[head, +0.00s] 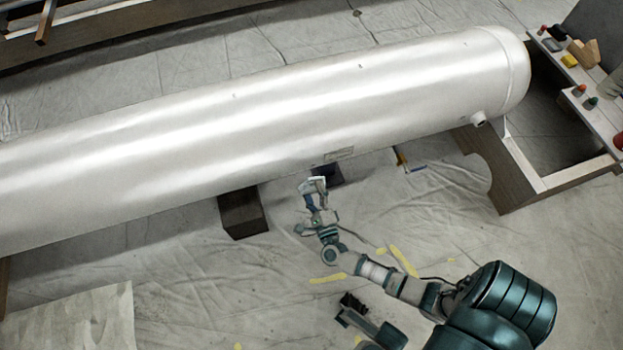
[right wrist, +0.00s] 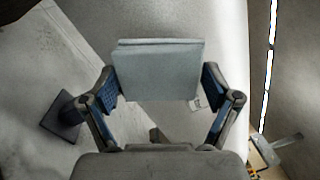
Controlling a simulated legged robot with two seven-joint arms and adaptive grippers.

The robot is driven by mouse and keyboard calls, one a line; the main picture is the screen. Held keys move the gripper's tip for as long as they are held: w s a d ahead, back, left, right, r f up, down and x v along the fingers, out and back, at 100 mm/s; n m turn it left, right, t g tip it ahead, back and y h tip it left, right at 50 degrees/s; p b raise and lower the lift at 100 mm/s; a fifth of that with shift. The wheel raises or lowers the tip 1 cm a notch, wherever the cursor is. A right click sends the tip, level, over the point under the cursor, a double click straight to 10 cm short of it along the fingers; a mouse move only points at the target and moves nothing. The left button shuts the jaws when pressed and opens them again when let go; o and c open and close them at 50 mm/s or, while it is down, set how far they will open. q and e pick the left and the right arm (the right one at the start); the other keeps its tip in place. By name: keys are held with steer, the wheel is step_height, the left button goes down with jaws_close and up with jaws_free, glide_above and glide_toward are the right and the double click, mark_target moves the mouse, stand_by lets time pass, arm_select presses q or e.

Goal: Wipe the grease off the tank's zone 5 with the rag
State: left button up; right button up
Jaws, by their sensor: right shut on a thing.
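The tank (head: 250,115) is a long, pale, shiny cylinder lying across the head view. No zone number or grease patch can be made out on it. My right gripper (head: 314,186) is at the tank's near lower side. In the right wrist view its two fingers stand either side of a folded, pale blue-grey rag (right wrist: 158,68), and it is shut on the rag. I cannot tell whether the rag touches the tank. A dark gripper end, my left gripper (head: 352,303), shows low in the head view; its jaws are too small to judge.
A dark support block (head: 243,212) stands under the tank. A wooden cradle (head: 515,180) is at the right end, beside a bench (head: 580,75) with small items. A small tool (head: 405,162) lies near the tank. Sheeted floor in front is mostly clear, with yellow strips (head: 403,262).

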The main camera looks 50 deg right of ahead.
steer(key=shift+s+a, duration=0.2)
steer(key=shift+s, duration=0.05)
steer(key=shift+v, duration=1.5)
